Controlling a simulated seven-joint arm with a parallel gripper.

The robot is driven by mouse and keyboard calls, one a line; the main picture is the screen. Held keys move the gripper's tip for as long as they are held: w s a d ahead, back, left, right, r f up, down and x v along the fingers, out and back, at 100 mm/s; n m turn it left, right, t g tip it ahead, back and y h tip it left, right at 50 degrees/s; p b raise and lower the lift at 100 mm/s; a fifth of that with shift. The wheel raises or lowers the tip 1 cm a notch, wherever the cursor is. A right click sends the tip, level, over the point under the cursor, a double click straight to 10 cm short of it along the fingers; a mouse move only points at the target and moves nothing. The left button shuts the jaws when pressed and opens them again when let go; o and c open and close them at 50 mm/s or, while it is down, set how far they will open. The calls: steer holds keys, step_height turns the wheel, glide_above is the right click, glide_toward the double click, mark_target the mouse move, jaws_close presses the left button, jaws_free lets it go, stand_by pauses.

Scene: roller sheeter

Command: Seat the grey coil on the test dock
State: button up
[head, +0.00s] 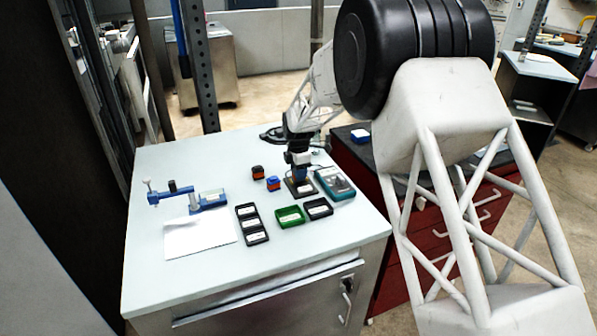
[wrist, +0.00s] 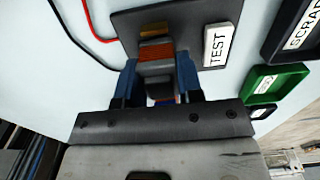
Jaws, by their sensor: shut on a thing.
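In the wrist view the grey coil (wrist: 156,68), with a band of copper-orange winding, is between the blue fingers of my gripper (wrist: 157,84), which is shut on it. The coil is over the dark plate of the test dock (wrist: 210,14), beside its white TEST label. A brass-coloured piece shows just beyond the coil. I cannot tell whether the coil touches the dock. In the head view my gripper (head: 299,172) points down at the test dock (head: 308,192), and the coil is largely hidden there.
A teal meter (head: 336,183) stands right of the dock. Two other coils, one dark and orange (head: 258,172), one blue and red (head: 273,184), stand to the left. A green tray (head: 290,224), a black tray (head: 319,214) and a sectioned black tray (head: 257,239) lie in front.

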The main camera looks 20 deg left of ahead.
steer(key=shift+f, duration=0.25)
stand_by(0.3)
steer(key=o, duration=1.5)
steer(key=shift+r, duration=0.1)
steer(key=shift+r, duration=3.4)
steer(key=shift+d, duration=0.1)
